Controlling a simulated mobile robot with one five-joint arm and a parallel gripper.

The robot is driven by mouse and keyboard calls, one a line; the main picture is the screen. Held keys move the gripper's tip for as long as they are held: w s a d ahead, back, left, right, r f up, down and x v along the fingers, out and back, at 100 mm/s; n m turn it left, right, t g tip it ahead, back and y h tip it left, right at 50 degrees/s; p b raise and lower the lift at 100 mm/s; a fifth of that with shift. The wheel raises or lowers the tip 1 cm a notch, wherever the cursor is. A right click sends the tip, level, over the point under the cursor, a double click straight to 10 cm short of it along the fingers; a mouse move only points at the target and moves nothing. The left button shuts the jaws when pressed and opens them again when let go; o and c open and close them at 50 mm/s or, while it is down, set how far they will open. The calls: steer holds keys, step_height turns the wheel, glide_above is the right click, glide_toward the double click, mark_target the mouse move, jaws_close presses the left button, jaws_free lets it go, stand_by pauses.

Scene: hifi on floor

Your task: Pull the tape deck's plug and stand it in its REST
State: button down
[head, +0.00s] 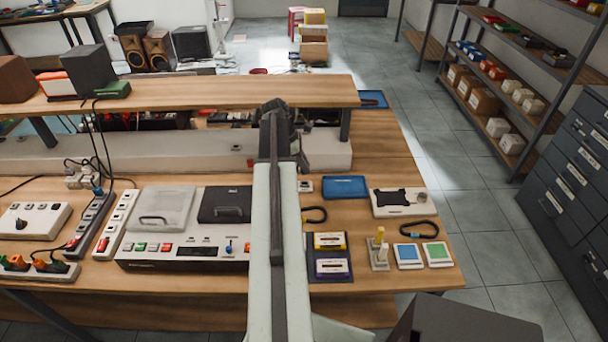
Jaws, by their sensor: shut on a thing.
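The tape deck (185,252) is a long white unit with a grey lid and a black lid, coloured buttons and a blue knob. It lies on the bench left of my arm, which covers its right end. My gripper (279,125) is at the far end of my arm, above the back of the bench. It is seen from behind and is shut, but what it holds is hidden. Power strips (91,226) stand left of the deck. I cannot make out which plug is the deck's. No REST label is readable; a small grey stand with a yellow-topped peg (379,252) is at the right.
A raised wooden shelf (190,92) crosses the back, with a white ledge (180,152) below it. Two cassettes (331,253), a blue case (345,187), black cable loops (419,229) and a white box (403,203) lie at the right. The bench's right rear is clear.

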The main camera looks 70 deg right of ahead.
step_height(320, 180, down, 2)
steer(key=d, duration=0.3)
steer(key=b, duration=0.5)
glide_above(308, 183)
steer(key=w, duration=0.1)
steer(key=shift+w+a+f, duration=0.1)
steer(key=shift+a+f, duration=0.05)
steer(key=shift+f, duration=2.15)
steer(key=shift+f+b, duration=0.95)
steer(key=shift+b, duration=0.15)
steer(key=c, duration=1.3)
jaws_free()
steer(key=shift+o, duration=0.2)
steer(key=p+v, duration=0.7)
steer(key=v, duration=0.1)
